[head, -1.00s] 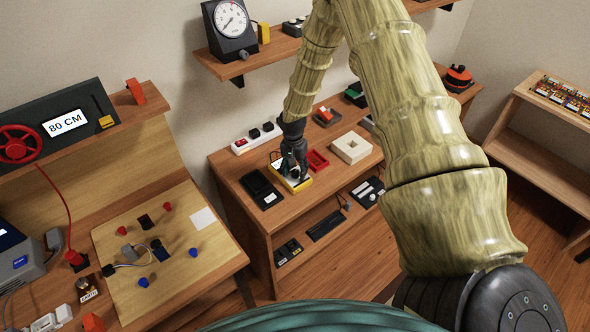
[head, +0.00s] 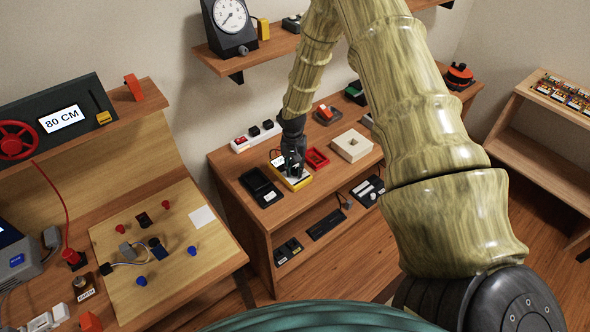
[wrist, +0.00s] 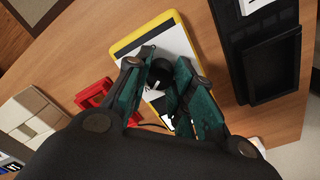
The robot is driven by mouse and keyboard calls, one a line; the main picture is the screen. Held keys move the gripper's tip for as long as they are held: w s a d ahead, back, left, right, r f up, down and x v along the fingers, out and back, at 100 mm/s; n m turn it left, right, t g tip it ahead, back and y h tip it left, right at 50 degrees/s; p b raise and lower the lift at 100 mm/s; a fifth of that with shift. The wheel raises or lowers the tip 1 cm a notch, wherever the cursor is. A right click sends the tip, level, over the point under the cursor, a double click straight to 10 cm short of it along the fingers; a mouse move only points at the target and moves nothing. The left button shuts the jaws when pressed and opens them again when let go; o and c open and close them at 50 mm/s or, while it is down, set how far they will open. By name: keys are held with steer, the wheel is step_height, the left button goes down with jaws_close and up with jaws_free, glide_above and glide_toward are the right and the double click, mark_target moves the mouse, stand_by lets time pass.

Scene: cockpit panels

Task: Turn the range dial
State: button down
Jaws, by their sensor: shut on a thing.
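The yellow-framed meter (head: 291,178) lies on the middle wooden desk. It also shows in the wrist view (wrist: 124,50), with a white face. Its black round range dial (wrist: 160,71) has a pale pointer mark and sits between my gripper's fingers. My gripper (head: 292,168) points down over the meter in the head view. In the wrist view my gripper (wrist: 161,80) has its dark green finger pads on both sides of the dial, shut on it. The fingers hide part of the dial and the meter's lower face in the wrist view. In the head view the dial is hidden by the gripper.
A white power strip (head: 256,137) lies behind. Bare wood shows in front.

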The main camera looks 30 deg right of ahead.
mark_target(294, 170)
steer(key=n+b, duration=0.2)
steer(key=n, duration=0.3)
steer(key=shift+f+n, duration=0.1)
steer(key=shift+n, duration=0.2)
steer(key=n+b, duration=0.1)
steer(key=n, duration=0.4)
steer(key=shift+s+n, duration=0.1)
steer(key=shift+n, duration=0.2)
steer(key=c, duration=1.2)
jaws_free()
steer(key=shift+r, duration=0.2)
steer(key=r, duration=1.1)
steer(key=shift+a+r, duration=0.2)
steer(key=shift+r, duration=0.2)
